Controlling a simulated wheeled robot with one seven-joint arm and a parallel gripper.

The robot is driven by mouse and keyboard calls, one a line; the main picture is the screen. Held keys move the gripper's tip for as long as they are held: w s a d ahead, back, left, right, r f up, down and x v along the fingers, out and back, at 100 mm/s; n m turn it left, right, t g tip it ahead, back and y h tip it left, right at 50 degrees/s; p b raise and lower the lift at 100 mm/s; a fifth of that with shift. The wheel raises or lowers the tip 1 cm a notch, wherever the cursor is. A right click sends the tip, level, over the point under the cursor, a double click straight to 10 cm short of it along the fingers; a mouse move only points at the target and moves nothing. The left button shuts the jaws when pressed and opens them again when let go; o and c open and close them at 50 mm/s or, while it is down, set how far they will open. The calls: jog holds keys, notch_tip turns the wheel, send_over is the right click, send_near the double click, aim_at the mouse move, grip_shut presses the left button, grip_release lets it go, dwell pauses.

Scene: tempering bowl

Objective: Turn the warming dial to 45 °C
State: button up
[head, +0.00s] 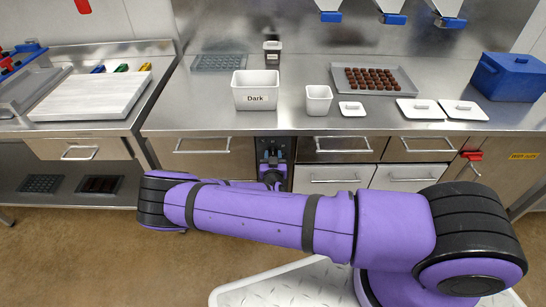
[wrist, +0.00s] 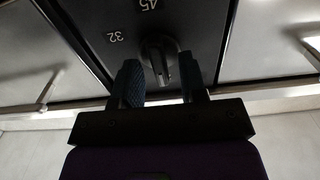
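The black warming dial (wrist: 160,56) sits on a dark panel (wrist: 205,22) in the wrist view, with a raised grip bar across it. The printed marks 45 and 32 show on the panel, 45 at the top edge and 32 at upper left. Which mark the dial points to, I cannot tell. My gripper (wrist: 161,72) is open, with one finger on each side of the dial and visible gaps to the grip bar. In the head view my gripper (head: 272,177) is at the panel (head: 272,147) under the counter; my arm partly covers this area and the dial is not clear there.
Drawers with bar handles (head: 202,146) (head: 343,146) flank the panel. On the counter above stand a white bin labelled Dark (head: 255,97), a smaller white container (head: 318,100), a tray of chocolates (head: 397,90) and a blue box (head: 510,77). A red-handled latch (head: 472,157) is at right.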

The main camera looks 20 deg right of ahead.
grip_shut()
